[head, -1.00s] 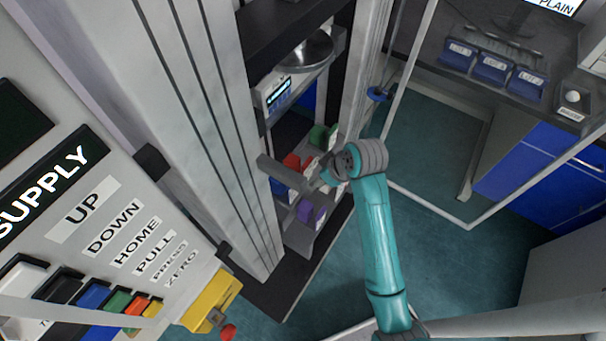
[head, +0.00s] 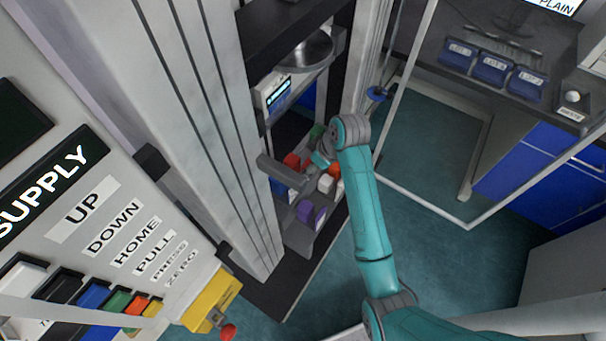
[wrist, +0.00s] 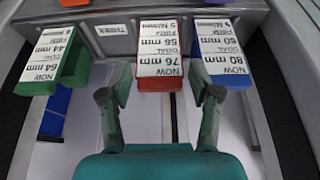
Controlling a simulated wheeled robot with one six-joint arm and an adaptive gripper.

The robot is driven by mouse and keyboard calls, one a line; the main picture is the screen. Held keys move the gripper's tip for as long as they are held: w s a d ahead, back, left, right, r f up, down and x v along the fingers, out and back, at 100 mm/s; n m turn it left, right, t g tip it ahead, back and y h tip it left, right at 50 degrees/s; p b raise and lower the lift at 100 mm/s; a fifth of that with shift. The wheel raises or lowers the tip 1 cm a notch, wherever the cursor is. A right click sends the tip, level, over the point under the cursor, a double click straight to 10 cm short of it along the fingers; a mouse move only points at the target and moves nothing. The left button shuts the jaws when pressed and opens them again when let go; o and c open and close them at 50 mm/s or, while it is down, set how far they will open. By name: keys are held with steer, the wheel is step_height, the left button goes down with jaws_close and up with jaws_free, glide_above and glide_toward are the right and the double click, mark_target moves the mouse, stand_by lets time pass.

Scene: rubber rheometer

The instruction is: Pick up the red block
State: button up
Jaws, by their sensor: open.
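In the wrist view the red block (wrist: 159,60) stands in the middle of a row, with a white label reading 76 mm NOW. My gripper (wrist: 161,88) is open, with one finger to the lower left of the red block and one to its lower right. The block lies between and just beyond the fingertips, and nothing is held. In the head view my gripper (head: 318,160) reaches in among the blocks on the shelf. Reddish blocks show around it, and I cannot tell there which is the red one.
A green block (wrist: 65,55) and a blue block (wrist: 222,55) flank the red one closely. A purple block (head: 305,212) sits at the shelf's near end. Pale machine columns (head: 215,120) rise left of the shelf, and a frame post (head: 400,85) stands right.

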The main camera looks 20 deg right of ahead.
steer(key=x, duration=0.4)
steer(key=shift+w+a, duration=0.1)
steer(key=shift+w, duration=0.05)
jaws_close()
